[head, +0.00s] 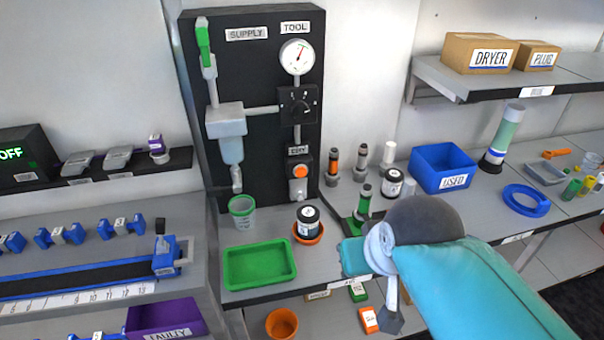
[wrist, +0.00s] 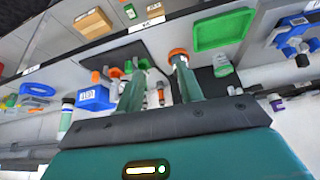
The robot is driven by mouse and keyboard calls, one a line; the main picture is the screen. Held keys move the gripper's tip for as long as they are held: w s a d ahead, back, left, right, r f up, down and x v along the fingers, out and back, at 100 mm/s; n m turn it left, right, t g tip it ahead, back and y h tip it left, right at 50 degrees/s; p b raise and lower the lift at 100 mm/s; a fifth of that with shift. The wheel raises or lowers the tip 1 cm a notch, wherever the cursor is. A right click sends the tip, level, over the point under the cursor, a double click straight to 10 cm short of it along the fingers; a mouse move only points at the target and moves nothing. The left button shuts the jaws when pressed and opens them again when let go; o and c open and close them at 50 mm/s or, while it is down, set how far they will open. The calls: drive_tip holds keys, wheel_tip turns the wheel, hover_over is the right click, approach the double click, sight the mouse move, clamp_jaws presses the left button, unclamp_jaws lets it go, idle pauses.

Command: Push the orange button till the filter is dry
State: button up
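The orange button (head: 300,172) sits on a small block low on the black panel (head: 265,85). The filter (head: 231,150) is a clear-grey bowl hanging under a grey housing at the panel's left; whether liquid is inside is unclear. A clear cup (head: 242,211) stands below its drain. My arm reaches in from the lower right in the head view, where its fingers are not clearly visible. In the wrist view, which is upside down, my gripper (wrist: 157,75) has its two green fingers apart with nothing held between them. I cannot make out the button there.
A green tray (head: 260,265) and a black jar (head: 307,222) on an orange dish stand before the panel. Upright tool pieces (head: 334,165) and a blue bin (head: 442,168) stand to the right.

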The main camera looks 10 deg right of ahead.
clamp_jaws()
idle(1.4)
